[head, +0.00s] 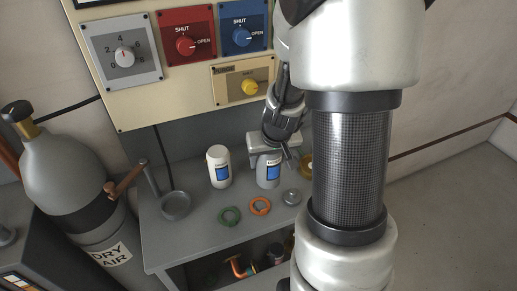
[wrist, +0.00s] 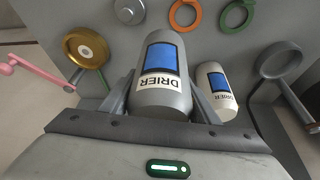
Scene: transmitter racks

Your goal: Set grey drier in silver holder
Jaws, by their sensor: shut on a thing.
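The grey drier (head: 268,173) has a blue label and is upright on or just above the bench; I cannot tell whether it touches. In the wrist view the drier (wrist: 161,90) sits between the two fingers of my gripper (wrist: 164,104). The silver holder (head: 176,206), a round grey cup with a post, stands at the bench's left end. It also shows at the right of the wrist view (wrist: 284,60). It looks empty and is apart from the drier.
A white drier (head: 219,168) stands between the grey drier and the holder. A green ring (head: 229,217), an orange ring (head: 260,206) and a silver disc (head: 291,198) lie in front. A brass holder (wrist: 87,47) is on the other side. A control panel (head: 120,100) rises behind.

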